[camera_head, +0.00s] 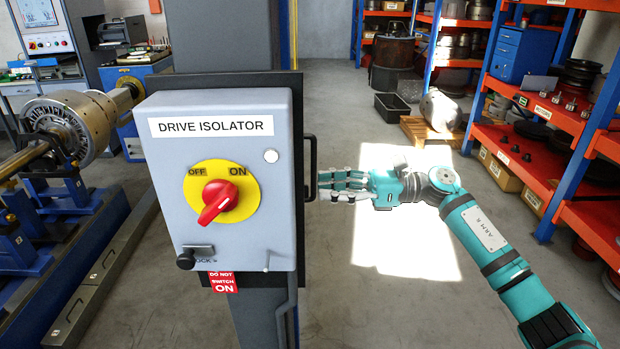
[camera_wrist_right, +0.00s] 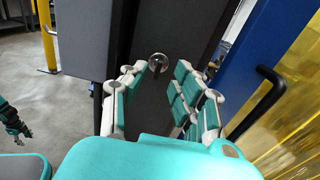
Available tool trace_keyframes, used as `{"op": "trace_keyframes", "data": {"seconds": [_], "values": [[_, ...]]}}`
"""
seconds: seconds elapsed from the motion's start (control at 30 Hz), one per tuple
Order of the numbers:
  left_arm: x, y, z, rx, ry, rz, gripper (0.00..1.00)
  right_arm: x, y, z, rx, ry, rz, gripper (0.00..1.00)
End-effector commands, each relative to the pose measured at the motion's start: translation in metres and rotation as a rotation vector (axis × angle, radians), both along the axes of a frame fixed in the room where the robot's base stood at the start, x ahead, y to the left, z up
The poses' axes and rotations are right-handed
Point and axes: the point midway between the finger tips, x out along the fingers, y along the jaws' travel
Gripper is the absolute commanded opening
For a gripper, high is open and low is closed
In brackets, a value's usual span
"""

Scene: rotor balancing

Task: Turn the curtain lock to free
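In the right wrist view a round metal knob (camera_wrist_right: 158,62), which looks like the curtain lock, sits on a dark grey face. Its marking and setting cannot be read. My right gripper (camera_wrist_right: 153,92) is open, with its fingers spread on either side of the line to the knob. The knob is beyond the fingers, and no contact shows. In the head view my right gripper (camera_head: 340,184) is beside the right edge of the isolator box, pointing left; the knob is hidden there. A small dark and teal hand, likely my left gripper (camera_wrist_right: 18,124), shows at the wrist view's left edge.
The drive isolator box (camera_head: 220,140) has a red switch (camera_head: 217,201) and a black side handle (camera_head: 310,167). A yellow see-through curtain (camera_wrist_right: 285,115) and a blue post (camera_wrist_right: 255,65) with a black handle (camera_wrist_right: 262,100) stand at right in the wrist view. Orange shelves (camera_head: 520,150) stand further right.

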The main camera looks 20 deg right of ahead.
Motion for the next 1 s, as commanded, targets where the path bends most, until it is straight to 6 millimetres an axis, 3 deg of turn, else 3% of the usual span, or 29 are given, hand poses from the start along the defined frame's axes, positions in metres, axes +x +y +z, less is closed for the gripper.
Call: {"op": "trace_keyframes", "data": {"seconds": [0.23,0.63,0.87,1.0], "values": [[-0.002,0.001,0.014,0.002,0.004,0.002,0.40,0.009,0.033,0.002,0.001,0.000,0.001,0.29],[-0.002,0.001,0.015,0.001,0.003,0.002,0.40,0.012,0.040,0.000,0.000,0.000,-0.001,0.29],[-0.001,0.001,0.015,0.001,0.002,0.002,0.40,0.012,0.039,0.000,0.000,0.000,-0.001,0.00],[-0.001,0.001,0.015,0.001,0.001,0.002,0.40,0.011,0.039,0.000,0.000,0.000,-0.001,0.00]]}}
